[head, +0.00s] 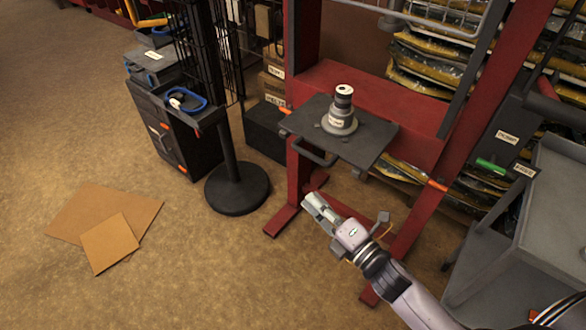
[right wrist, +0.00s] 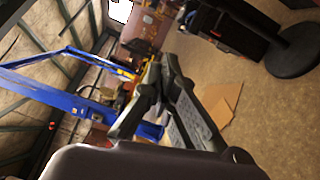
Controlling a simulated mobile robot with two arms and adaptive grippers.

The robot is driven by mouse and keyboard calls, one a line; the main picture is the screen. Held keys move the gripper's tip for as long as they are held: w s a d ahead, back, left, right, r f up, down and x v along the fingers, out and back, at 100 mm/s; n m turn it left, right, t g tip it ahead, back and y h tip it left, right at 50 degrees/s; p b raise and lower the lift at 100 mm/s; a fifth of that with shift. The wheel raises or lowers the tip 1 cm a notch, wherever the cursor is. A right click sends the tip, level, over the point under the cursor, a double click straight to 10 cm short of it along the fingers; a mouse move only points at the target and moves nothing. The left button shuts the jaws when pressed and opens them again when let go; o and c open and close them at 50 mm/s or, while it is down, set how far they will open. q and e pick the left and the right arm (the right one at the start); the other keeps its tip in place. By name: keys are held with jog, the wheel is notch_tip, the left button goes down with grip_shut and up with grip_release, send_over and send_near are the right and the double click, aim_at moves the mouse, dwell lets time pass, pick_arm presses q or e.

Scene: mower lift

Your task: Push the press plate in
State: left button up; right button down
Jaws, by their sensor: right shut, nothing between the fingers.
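The press plate (head: 372,150) is a dark grey slab that sticks out from the front of the red press frame (head: 375,97). It has a bar handle (head: 311,153) along its front edge. A labelled grey and black cylindrical piece (head: 341,112) stands upright on the plate. My right gripper (head: 312,203) is shut and empty, in front of and below the plate in the head view, apart from it. Its fingers also show in the right wrist view (right wrist: 166,80), where the plate is not seen. My left gripper is not in view.
A black stand with a round base (head: 237,188) and a dark cabinet (head: 180,135) are left of the press. A grey cart (head: 550,215) stands at the right. Flat cardboard (head: 105,225) lies on the floor.

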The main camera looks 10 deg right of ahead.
jog(key=w+r+p, duration=0.1)
jog(key=w+p, duration=0.1)
jog(key=w, duration=0.9)
jog(key=shift+a+p, duration=0.3)
jog(key=shift+p, duration=0.1)
